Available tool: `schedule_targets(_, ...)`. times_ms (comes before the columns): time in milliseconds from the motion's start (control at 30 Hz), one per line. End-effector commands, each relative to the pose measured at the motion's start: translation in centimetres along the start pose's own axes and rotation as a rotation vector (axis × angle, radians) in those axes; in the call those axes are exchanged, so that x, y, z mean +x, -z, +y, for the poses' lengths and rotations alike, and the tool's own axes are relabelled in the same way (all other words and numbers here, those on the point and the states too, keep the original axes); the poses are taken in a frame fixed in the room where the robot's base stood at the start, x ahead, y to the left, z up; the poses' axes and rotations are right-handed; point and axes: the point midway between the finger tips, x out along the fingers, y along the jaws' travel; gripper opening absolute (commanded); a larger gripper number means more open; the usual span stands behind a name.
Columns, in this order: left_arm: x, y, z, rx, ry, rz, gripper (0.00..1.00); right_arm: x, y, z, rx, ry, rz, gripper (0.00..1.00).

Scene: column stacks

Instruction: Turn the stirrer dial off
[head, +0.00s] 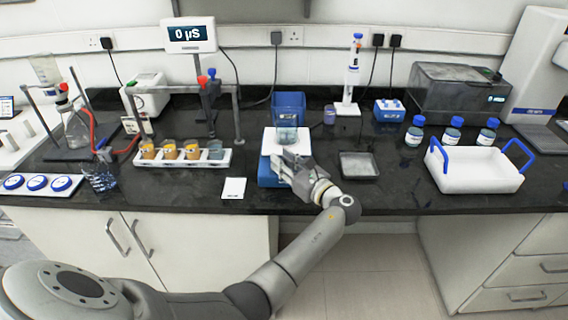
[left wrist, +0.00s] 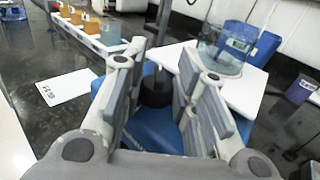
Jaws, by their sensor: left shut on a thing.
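The stirrer (head: 268,172) is a blue base with a white top plate (head: 270,142), in the middle of the bench. A glass beaker (head: 287,137) with bluish liquid stands on the plate. My left gripper (head: 284,167) is at the stirrer's front, shut on the black dial. In the left wrist view the dial (left wrist: 155,87) shows between the fingers of my left gripper (left wrist: 161,62), against the blue front. The head view hides the dial behind the gripper. Its pointer or marks cannot be made out. My right gripper is not in view.
A white card (head: 234,188) lies left of the stirrer, near a rack (head: 183,163) of filled beakers. A grey metal tray (head: 359,166) is to the right. A white tray with blue handles (head: 474,178) stands farther right. A blue bin (head: 288,101) is behind.

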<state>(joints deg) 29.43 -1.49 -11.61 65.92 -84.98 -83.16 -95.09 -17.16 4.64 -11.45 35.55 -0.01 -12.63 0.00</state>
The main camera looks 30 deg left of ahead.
Motion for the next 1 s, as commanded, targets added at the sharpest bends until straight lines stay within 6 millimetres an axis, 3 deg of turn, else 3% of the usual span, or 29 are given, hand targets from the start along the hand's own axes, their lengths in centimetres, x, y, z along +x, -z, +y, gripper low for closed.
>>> schedule_targets(267,0.0,-0.1,0.0,-0.001,0.001,-0.001,0.03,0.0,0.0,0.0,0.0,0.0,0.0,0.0)
schedule_targets(300,0.0,-0.1,0.0,-0.001,0.001,-0.001,0.32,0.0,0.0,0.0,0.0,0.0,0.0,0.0)
schedule_targets(433,0.0,-0.1,0.0,-0.001,0.001,-0.001,0.49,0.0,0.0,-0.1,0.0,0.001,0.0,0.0)
schedule_targets(767,-0.2,0.0,0.0,0.0,0.002,0.0,0.49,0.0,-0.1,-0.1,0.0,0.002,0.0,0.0)
schedule_targets(1000,-3.5,0.1,-0.1,0.001,0.005,0.002,0.49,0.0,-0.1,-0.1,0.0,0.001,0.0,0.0)
